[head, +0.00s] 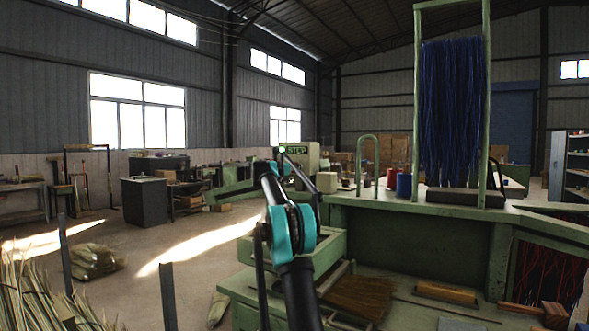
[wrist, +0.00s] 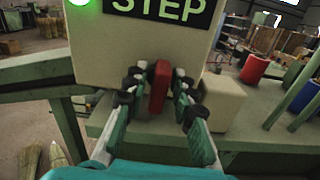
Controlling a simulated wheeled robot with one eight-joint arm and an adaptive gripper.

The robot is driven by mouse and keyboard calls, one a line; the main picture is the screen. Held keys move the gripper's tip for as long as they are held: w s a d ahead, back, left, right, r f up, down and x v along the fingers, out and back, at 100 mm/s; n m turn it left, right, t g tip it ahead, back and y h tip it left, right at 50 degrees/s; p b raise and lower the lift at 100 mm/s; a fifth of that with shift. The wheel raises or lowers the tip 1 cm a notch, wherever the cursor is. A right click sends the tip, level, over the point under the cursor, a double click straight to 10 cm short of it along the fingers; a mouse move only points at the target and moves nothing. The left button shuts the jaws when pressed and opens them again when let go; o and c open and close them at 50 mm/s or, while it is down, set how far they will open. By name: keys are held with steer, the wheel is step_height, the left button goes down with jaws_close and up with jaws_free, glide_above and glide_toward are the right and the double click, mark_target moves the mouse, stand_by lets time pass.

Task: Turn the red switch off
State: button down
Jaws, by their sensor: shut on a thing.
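The red switch (wrist: 159,86) is an upright red lever on the front of a beige control box (wrist: 105,45). The box carries a black "STEP" sign (wrist: 160,9) and a lit green lamp (wrist: 83,2) at its top left. My gripper (wrist: 158,87) has its fingers on both sides of the red switch and is shut on it. In the head view the control box (head: 312,158) stands beyond my arm, with its "STEP" sign showing. My arm hides the switch and the fingers there.
A small beige block (wrist: 222,102) stands just right of my fingers. A red spool (wrist: 254,69) is farther right. The green workbench (head: 420,235) with a tall frame of blue bristles (head: 453,110) fills the right side. Open floor (head: 130,245) lies to the left.

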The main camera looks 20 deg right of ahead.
steer(key=m, duration=0.3)
steer(key=shift+s+m, duration=0.1)
steer(key=shift+m, duration=0.3)
steer(key=m, duration=0.4)
steer(key=shift+d+f, duration=0.1)
steer(key=m, duration=0.5)
steer(key=shift+s+f, duration=0.1)
steer(key=shift+f+m, duration=0.1)
steer(key=shift+m, duration=2.1)
steer(key=c, duration=1.5)
jaws_free()
steer(key=shift+c, duration=0.2)
